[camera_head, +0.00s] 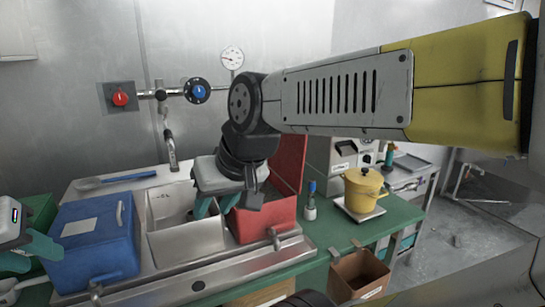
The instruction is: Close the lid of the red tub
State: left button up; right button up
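The red tub (262,222) stands on the counter right of the sink. Its red lid (288,158) is raised and stands upright at the tub's right rear side. My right gripper (216,206) hangs from the arm crossing the view, pointing down over the sink and the tub's left edge. Its teal fingers are apart with nothing visible between them, and it hides part of the tub. I cannot tell whether it touches the tub. My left gripper (28,255) is at the left edge beside the blue tub, partly cut off, and its opening is unclear.
The blue tub (97,243) is shut and stands left of the metal sink (186,243). A faucet (170,150) rises behind the sink. A small bottle (310,208) and a yellow pot (362,191) stand on the green counter to the right. A brown bin (358,275) is below.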

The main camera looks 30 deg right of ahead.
aim_at(288, 162)
jog(key=k+l+u, duration=0.1)
jog(key=k+l, duration=0.3)
jog(key=l, duration=0.2)
jog(key=k+l, duration=0.45)
jog(key=l, duration=0.15)
jog(key=l+u, duration=0.25)
jog(key=l, duration=1.6)
jog(key=i, duration=0.05)
